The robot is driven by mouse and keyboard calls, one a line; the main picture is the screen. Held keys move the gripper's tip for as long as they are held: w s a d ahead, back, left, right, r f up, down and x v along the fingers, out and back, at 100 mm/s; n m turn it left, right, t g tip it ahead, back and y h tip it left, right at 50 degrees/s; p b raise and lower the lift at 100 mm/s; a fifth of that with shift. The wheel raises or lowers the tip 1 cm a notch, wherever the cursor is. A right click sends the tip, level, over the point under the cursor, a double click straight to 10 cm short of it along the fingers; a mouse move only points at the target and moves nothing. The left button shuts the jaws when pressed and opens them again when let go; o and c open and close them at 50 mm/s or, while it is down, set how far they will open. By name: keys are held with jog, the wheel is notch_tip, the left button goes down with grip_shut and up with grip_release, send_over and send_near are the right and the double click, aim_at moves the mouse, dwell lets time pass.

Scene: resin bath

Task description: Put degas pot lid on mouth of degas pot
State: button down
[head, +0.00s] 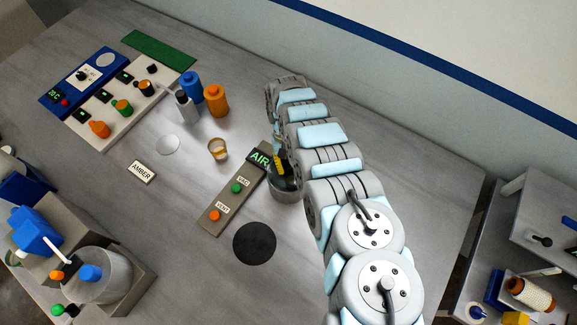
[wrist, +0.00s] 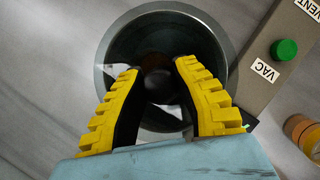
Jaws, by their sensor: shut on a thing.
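The degas pot (head: 284,194) is a grey metal cylinder on the table, partly hidden by my arm. In the wrist view its round rim (wrist: 218,45) surrounds a dark interior. My gripper (head: 280,170) is over the pot's mouth, its yellow fingers (wrist: 158,72) pointing down into the ring of the rim. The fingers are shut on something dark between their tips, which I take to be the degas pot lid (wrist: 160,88). Its outline blends into the dark interior, so I cannot tell whether it touches the rim.
A panel (head: 208,220) with VAC and VENT buttons and an AIR display stands left of the pot. A black disc (head: 255,243) lies flat in front. An amber cup (head: 218,149) and blue (head: 192,86) and orange (head: 215,100) bottles stand farther back left.

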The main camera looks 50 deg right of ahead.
jog(key=shift+f, duration=0.2)
jog(key=c, duration=0.8)
grip_release()
jog(key=shift+c, duration=0.2)
jog(key=v, duration=1.2)
jog(key=shift+a, duration=0.1)
